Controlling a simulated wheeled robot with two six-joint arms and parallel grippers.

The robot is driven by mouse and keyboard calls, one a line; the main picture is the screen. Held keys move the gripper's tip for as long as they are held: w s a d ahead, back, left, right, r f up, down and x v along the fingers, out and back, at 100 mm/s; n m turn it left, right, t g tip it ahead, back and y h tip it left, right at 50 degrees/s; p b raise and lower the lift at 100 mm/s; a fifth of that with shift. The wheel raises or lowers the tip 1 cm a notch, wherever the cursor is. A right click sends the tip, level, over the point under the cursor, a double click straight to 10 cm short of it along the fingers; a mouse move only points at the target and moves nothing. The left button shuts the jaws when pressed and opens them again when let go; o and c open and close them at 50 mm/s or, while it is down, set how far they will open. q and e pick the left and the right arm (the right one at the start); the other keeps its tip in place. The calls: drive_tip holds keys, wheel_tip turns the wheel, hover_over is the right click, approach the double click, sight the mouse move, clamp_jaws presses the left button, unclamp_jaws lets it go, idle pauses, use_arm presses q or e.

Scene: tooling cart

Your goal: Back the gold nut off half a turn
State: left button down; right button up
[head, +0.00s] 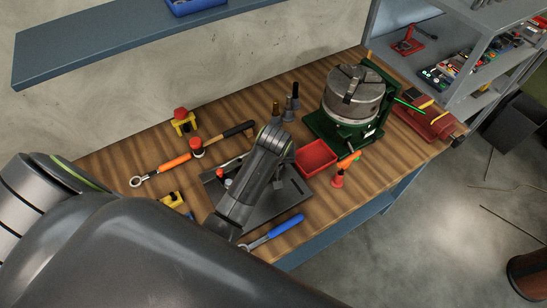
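I cannot make out a gold nut for certain. A small dark post with a gold-brown top (276,107) stands upright at the back of the wooden bench, beside two similar dark posts. A dark grey tray or plate (292,192) lies mid-bench, partly covered by my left arm (250,180). Small parts, one with a red top, show at its left side. My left arm comes in from the lower left and bends over this tray. Its fingertips are hidden or too unclear to read. My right gripper is not in view.
A green fixture with a round metal chuck (354,93) stands at the right. A red bin (315,158) sits before it. An orange-handled wrench (172,165), a blue-handled tool (272,232) and yellow blocks lie around the tray. A blue shelf (110,38) overhangs the back left.

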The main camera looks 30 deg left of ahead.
use_arm(q)
drive_tip(key=shift+r, duration=0.1)
idle(0.4)
drive_tip(key=c, duration=1.5)
unclamp_jaws()
drive_tip(key=shift+c, duration=0.2)
